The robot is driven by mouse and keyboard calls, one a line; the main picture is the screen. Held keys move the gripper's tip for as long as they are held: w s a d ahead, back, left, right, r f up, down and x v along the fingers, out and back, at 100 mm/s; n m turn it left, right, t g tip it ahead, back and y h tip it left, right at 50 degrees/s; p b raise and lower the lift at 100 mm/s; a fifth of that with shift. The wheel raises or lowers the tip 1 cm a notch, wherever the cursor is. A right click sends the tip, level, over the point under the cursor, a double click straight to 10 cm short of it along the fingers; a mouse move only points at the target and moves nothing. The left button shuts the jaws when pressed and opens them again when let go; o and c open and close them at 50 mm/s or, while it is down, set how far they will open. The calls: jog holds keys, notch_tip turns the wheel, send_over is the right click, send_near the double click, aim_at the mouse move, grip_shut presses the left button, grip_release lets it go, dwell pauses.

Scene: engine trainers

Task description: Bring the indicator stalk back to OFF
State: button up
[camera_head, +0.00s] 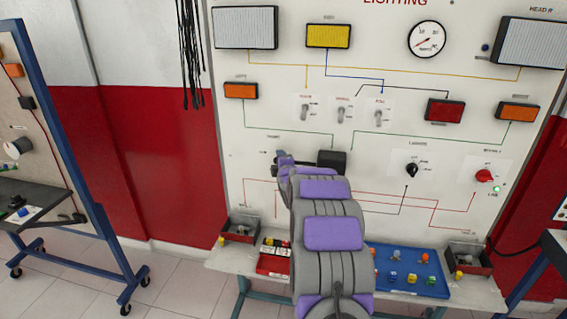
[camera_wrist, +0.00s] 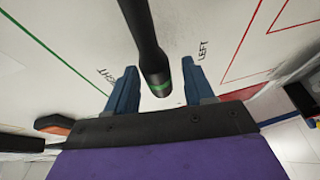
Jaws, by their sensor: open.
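The indicator stalk (camera_wrist: 143,32) is a black rod with a green ring near its thicker end. In the wrist view it comes down from the top and its end lies between the blue fingers of my gripper (camera_wrist: 159,66). The fingers are apart, with a visible gap on each side of the stalk. Labels RIGHT and LEFT are on the panel on either side. In the head view the black stalk housing (camera_head: 333,160) shows beside my arm, and my gripper (camera_head: 280,156) is at the panel left of it. My arm hides most of the stalk there; its exact setting cannot be told.
The white lighting panel (camera_head: 270,105) carries lamps, three toggle switches, a black knob (camera_head: 411,170) and a red knob (camera_head: 484,175). Below, a shelf holds bins (camera_head: 240,230) and a blue tray (camera_head: 437,262). A blue-framed stand (camera_head: 75,150) is at left.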

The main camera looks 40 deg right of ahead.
jog(key=p+v, duration=0.3)
jog(key=v, duration=1.3)
jog(key=shift+s+d, duration=0.15)
jog(key=shift+s, duration=0.35)
jog(key=shift+d, duration=0.1)
